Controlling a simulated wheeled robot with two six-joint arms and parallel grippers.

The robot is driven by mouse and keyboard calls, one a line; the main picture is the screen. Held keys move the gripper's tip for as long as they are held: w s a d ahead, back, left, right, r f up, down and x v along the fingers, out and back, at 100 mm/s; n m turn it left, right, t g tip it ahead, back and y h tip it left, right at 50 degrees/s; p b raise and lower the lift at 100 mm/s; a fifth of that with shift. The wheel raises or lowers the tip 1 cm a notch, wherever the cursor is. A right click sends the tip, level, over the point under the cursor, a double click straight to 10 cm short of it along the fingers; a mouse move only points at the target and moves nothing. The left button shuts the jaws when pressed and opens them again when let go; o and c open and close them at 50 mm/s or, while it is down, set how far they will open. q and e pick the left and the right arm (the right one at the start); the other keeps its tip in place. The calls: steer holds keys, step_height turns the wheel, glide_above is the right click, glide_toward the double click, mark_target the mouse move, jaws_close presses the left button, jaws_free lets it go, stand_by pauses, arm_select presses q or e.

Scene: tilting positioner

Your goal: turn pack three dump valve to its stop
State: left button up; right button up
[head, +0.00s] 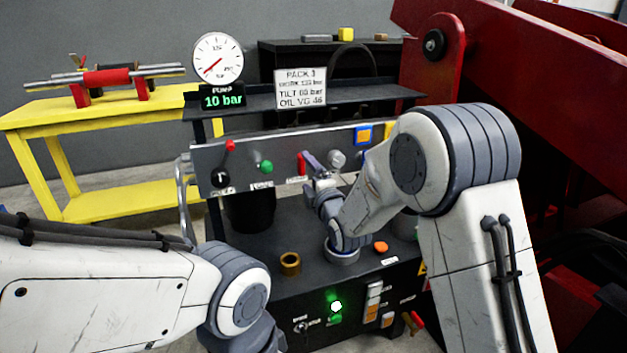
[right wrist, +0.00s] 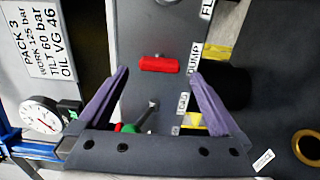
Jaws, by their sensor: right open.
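The dump valve has a red handle (head: 302,163) on the sloping grey panel in the head view. The right wrist view shows the red handle (right wrist: 159,64) up close, beside a label reading DUMP (right wrist: 194,58). My right gripper (head: 313,163) is at the panel, just right of the handle in the head view. In the right wrist view its purple fingers (right wrist: 157,73) are spread wide, one toward each end of the handle. No grip on the handle shows, and I cannot tell the exact gap. My left arm shows, but its gripper is out of view.
A pressure gauge (head: 217,58) stands above a 10 bar display (head: 222,99), beside a PACK 3 sign (head: 300,88). Other controls flank the handle, including a green knob (head: 265,167). A brass ring (head: 290,263) is on the lower black surface. A red beam (head: 540,60) rises at right.

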steer(key=shift+v, duration=2.35)
steer(key=s+a+f+m+g, duration=0.2)
steer(key=s+m+g, duration=0.1)
steer(key=s, duration=0.3)
steer(key=s+a+f+m+g+h, duration=0.1)
steer(key=s+f+m+g, duration=0.15)
steer(key=s, duration=0.25)
steer(key=s+a+f+m+g, duration=0.2)
steer(key=s+g, duration=0.2)
steer(key=s, duration=0.2)
steer(key=s+d+f+m+g+h, duration=0.1)
steer(key=s+d+m+g+h, duration=0.2)
steer(key=s, duration=0.9)
steer(key=s+d+f+m+g, duration=0.1)
steer(key=s+d+m+g, duration=0.35)
steer(key=s, duration=0.65)
step_height(320, 180, up, 37)
steer(key=p, duration=3.7)
steer(key=shift+a+h, duration=0.3)
steer(key=shift+a, duration=0.1)
